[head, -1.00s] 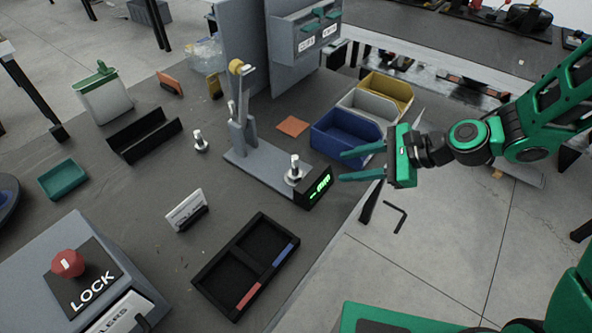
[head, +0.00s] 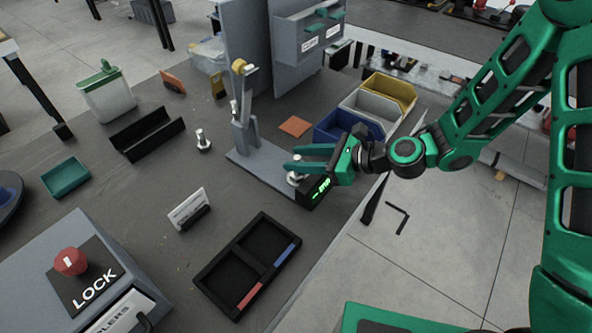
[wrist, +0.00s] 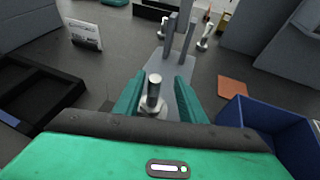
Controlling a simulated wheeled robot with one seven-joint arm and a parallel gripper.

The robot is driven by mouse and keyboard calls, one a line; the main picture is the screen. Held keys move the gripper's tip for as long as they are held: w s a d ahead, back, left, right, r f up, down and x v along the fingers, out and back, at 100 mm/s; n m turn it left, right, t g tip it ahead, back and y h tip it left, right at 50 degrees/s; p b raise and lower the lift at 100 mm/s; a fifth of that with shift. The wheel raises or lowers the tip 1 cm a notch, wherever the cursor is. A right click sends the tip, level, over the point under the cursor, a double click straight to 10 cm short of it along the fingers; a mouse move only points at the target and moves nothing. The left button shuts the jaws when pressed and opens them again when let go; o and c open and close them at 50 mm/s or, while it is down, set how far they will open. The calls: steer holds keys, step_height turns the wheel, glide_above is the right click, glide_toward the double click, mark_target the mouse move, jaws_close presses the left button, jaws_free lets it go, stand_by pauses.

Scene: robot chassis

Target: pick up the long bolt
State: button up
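One metal bolt (wrist: 154,90) stands upright at the display end of a grey stand, between the fingers of my gripper (wrist: 158,86) in the wrist view. In the head view my gripper (head: 288,158) partly hides this bolt (head: 295,173). The gripper is open, its green fingers on either side of the shaft; I cannot tell whether they touch it. A second metal bolt (head: 202,140) stands upright on the bench left of the stand and also shows in the wrist view (wrist: 206,36). I cannot tell which bolt is longer.
The stand (head: 262,172) has a tall post and a green display (head: 320,188). Blue (head: 342,126), white and yellow bins lie behind my gripper. A black two-compartment tray (head: 215,281) is in front. A red LOCK button (head: 71,261) is at lower left.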

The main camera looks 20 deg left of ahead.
steer(key=shift+s+x, duration=0.15)
steer(key=shift+x, duration=1)
steer(key=shift+s+x, duration=0.1)
steer(key=shift+x, duration=1.05)
steer(key=shift+c, duration=0.6)
jaws_close()
steer(key=shift+r, duration=0.1)
